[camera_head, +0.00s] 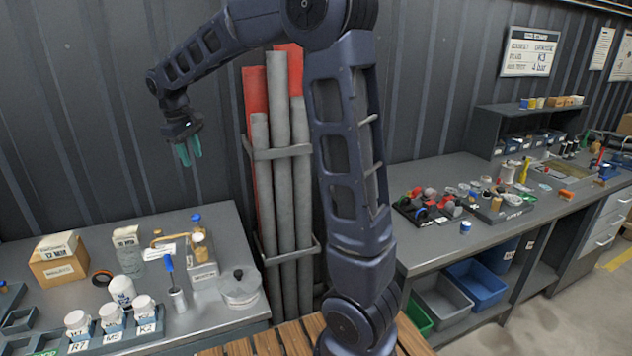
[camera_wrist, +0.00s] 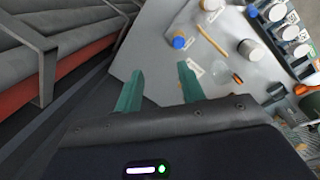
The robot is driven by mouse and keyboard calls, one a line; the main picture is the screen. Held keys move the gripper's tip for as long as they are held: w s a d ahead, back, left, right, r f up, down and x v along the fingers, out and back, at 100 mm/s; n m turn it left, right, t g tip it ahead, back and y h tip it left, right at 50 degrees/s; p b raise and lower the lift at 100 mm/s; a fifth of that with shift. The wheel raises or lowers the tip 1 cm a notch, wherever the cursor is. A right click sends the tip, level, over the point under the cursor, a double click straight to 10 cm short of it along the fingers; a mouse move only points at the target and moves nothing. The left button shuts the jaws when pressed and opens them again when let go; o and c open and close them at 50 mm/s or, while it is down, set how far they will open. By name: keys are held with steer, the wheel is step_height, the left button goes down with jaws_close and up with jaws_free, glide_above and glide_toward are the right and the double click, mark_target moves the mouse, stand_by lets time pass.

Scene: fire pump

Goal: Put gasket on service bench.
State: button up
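My gripper (camera_head: 190,153) hangs in the air at upper left in the head view, above and behind the left bench (camera_head: 225,235). Its two green fingers are apart with nothing between them, as the wrist view shows (camera_wrist: 160,70). A dark ring with an orange tint (camera_head: 102,278) lies on the left bench beside a cardboard box; it may be a gasket, but I cannot tell for sure. A long grey work bench (camera_head: 425,240) stands at the right. I cannot tell from a label which bench is the service bench.
The left bench holds white pots (camera_head: 122,290) in labelled holders, a clear lidded jar (camera_head: 239,288) and a blue-handled brush (camera_head: 170,270). Grey and red hoses (camera_head: 280,150) stand in a wall rack between the benches. Many small parts crowd the right bench; bins (camera_head: 475,283) sit below.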

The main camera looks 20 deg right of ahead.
steer(key=s+d+r+m+t+y, duration=0.1)
steer(key=s+d+r+m, duration=0.1)
steer(key=s+d, duration=0.55)
steer(key=s+d+r+m+t, duration=0.1)
steer(key=s+d+m, duration=0.25)
steer(key=d, duration=0.75)
steer(key=s+d+f+m, duration=0.2)
steer(key=s+d, duration=0.2)
steer(key=s, duration=0.3)
steer(key=s+d+f+m+t, duration=0.1)
steer(key=s+d+f+m, duration=0.1)
steer(key=s+d, duration=0.3)
steer(key=s, duration=0.2)
steer(key=shift+s+d+f+t, duration=0.15)
steer(key=shift+s+f+t, duration=0.15)
steer(key=shift+f, duration=0.1)
steer(key=shift+o, duration=0.5)
steer(key=shift+s+d+f+m, duration=0.2)
steer(key=shift+s+f+m, duration=0.05)
steer(key=shift+s, duration=0.15)
